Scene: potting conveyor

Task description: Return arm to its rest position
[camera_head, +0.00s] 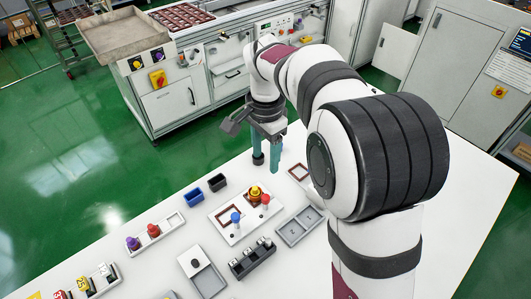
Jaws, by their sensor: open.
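My arm rises from the right front of the picture and reaches back over the white table. My gripper (265,158) hangs down near the table's far edge, with its two teal fingers spread apart and nothing visible between them. It is behind the white board (228,232) that carries a blue, a red and a yellow-topped piece. The fingertips look close to the table top, but I cannot tell their exact height.
A blue bin (193,197) and a black bin (217,182) stand left of my gripper. A machine cabinet (178,103) stands beyond the table.

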